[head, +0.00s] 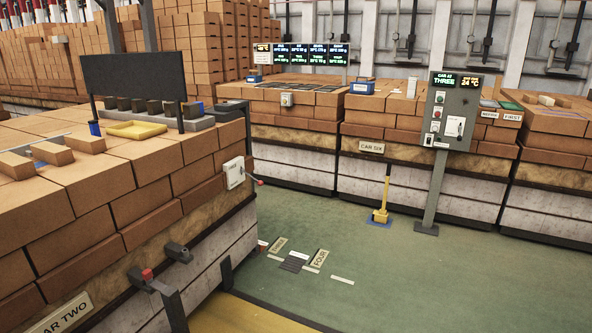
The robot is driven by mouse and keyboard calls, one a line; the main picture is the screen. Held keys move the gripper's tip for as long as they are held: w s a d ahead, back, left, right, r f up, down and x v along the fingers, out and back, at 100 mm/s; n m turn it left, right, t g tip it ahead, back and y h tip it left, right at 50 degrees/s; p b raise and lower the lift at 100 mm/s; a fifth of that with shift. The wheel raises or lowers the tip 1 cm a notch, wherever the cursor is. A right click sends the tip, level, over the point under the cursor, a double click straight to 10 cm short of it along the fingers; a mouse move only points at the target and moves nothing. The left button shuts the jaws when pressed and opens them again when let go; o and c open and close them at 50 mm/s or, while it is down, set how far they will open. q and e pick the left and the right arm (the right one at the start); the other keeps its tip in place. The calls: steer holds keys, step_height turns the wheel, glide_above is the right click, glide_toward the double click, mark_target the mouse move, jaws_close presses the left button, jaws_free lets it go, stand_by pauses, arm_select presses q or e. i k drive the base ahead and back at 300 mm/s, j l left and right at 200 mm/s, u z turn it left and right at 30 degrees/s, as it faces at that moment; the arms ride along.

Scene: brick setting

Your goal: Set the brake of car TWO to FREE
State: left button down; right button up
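The sign reading "...AR TWO" (68,312) is on the side of the near brick-stacked car (125,272) at the left; its first letter is cut off by the frame edge. A white box (235,172) is fixed high on that car's end corner. A thin lever with a red tip (258,182) sticks out to the right from it. I cannot read any marking on the box, nor tell whether this lever is the brake. Lower down, a dark fitting with a red top (147,274) stands by the car's side. Neither of my grippers is in view.
Green floor (310,225) is open right of the car, with floor plates, one reading "FOUR" (320,258). A yellow-based floor lever (380,215) stands before the car marked "CAR SIX" (371,148). A grey control post (449,115) stands at the right. Its display reads "THREE".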

mark_target(260, 183)
steer(key=i+j, duration=0.15)
steer(key=i, duration=3.8)
steer(key=l+z, duration=0.05)
steer(key=l, duration=0.1)
